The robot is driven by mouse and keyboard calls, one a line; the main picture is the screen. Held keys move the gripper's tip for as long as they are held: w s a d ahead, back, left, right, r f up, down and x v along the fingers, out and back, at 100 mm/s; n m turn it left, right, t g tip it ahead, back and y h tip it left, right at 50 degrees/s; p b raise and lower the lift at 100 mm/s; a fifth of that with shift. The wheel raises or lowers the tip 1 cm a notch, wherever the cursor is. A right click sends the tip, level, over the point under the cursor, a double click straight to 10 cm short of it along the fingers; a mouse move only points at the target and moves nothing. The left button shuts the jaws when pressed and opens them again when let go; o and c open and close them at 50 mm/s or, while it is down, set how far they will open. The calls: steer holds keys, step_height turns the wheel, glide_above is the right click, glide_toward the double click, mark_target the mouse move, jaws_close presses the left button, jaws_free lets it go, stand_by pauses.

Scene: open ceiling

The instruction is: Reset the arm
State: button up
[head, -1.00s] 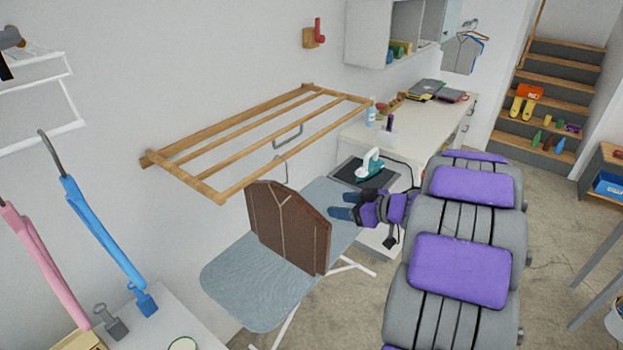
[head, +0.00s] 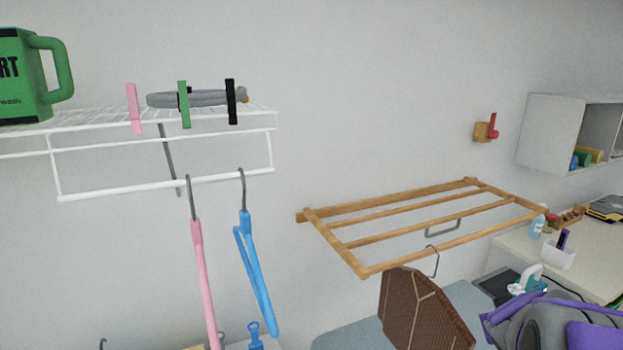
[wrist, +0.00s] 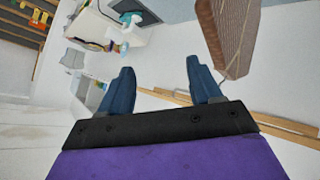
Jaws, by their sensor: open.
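My gripper (wrist: 159,90) shows in the wrist view with its two blue fingers spread apart and nothing between them. The brown garment (wrist: 232,35) is beside the right finger in that view; I cannot tell whether they touch. In the head view my gripper is not visible, and part of my grey and purple body shows at the lower right.
A white wire shelf (head: 165,187) holds a green jug (head: 22,75) and clips. Pink (head: 203,270) and blue (head: 255,265) hangers hang from it. An ironing board (head: 350,332), an iron (head: 527,280) and a white counter (head: 590,250) are at the lower right.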

steer(key=s+a+f+g+y+b, duration=0.1)
steer(key=s+a+f+g+y, duration=0.2)
steer(key=s+a, duration=1)
steer(key=s+a+f+n+g+y+b, duration=0.1)
steer(key=s+a+f+g+y, duration=0.2)
steer(key=s+a, duration=1.1)
step_height(320, 180, down, 3)
steer(key=s+g, duration=0.1)
steer(key=g, duration=0.2)
steer(key=shift+f+g, duration=0.2)
steer(key=shift+g, duration=0.2)
